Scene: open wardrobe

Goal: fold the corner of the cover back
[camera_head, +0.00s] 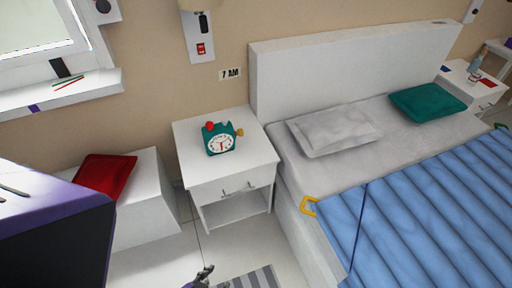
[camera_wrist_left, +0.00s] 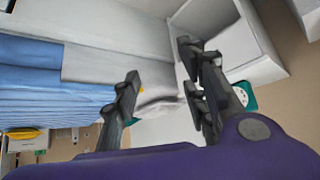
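The blue quilted cover (camera_head: 430,200) lies over the bed, with a yellow loop (camera_head: 309,206) at its near upper corner, by the mattress edge. The cover also shows at the left of the left wrist view (camera_wrist_left: 30,85). My left gripper (camera_head: 203,277) shows only in part at the bottom edge of the head view, over the floor and apart from the loop. In the left wrist view its fingers (camera_wrist_left: 158,60) are spread with nothing between them. A bit of yellow shows beside one finger there, partly hidden. My right gripper is not in view.
A white nightstand (camera_head: 190,136) with a green alarm clock (camera_head: 219,138) stands left of the bed. A grey pillow (camera_head: 331,130) and a green pillow (camera_head: 427,101) lie by the headboard (camera_head: 350,62). A white bench (camera_head: 148,208) with a red cushion (camera_head: 105,175) is at left.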

